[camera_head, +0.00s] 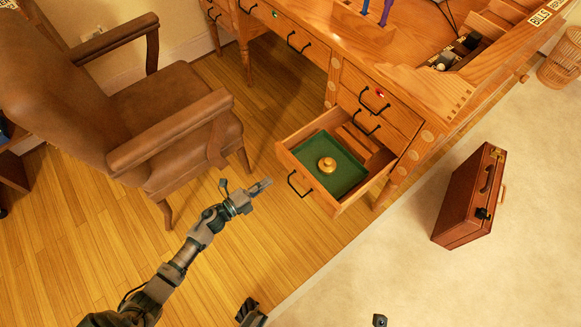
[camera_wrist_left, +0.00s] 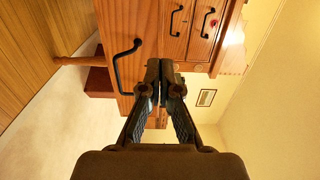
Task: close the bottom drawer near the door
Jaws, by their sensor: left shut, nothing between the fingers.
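The bottom drawer (camera_head: 310,187) of the wooden desk is pulled out, with a green lining and a round brass-coloured object (camera_head: 326,164) inside. Its black handle (camera_head: 297,184) is on the front face and also shows in the left wrist view (camera_wrist_left: 123,64). My left gripper (camera_head: 268,183) is shut and empty, a little left of the drawer front in the head view. In the left wrist view its closed fingertips (camera_wrist_left: 160,70) appear beside the handle, apart from it as far as I can tell.
A brown leather armchair (camera_head: 150,110) stands left of the drawer. A reddish-brown case (camera_head: 468,195) stands on the pale carpet to the right. The desk (camera_head: 420,75) has several shut drawers. Wooden floor in front of the drawer is clear.

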